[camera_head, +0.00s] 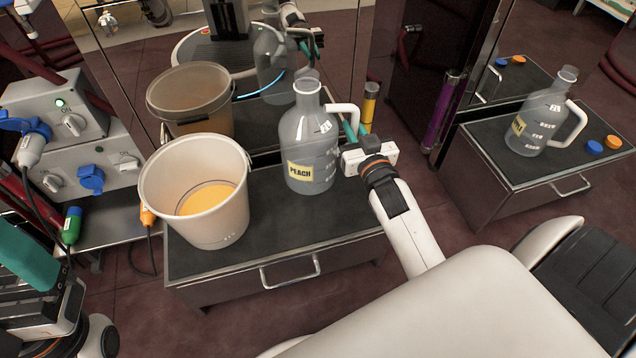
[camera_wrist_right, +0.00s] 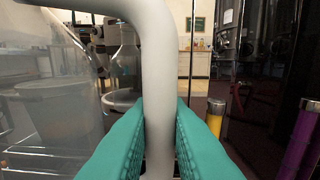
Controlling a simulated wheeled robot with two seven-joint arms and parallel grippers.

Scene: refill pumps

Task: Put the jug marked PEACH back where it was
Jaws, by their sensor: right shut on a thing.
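The clear jug marked PEACH (camera_head: 312,150) is upright over the dark top of the middle cabinet (camera_head: 270,245), right of the white bucket. I cannot tell for sure whether its base touches the top. It looks empty. My right gripper (camera_head: 352,133) is shut on its white handle from the right. In the right wrist view the handle (camera_wrist_right: 155,70) runs down between the two teal fingers, with the clear jug body (camera_wrist_right: 45,110) at the left. My left gripper (camera_head: 30,258) is at the lower left edge, partly cut off, away from the jug.
A white bucket (camera_head: 170,170) with orange liquid stands left of the jug. A second clear jug (camera_head: 538,125) with a yellow label stands on the right cabinet (camera_head: 490,150), beside blue (camera_head: 593,147) and orange (camera_head: 613,142) caps. Shiny panels behind reflect the scene. Switch boxes (camera_head: 60,110) are at left.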

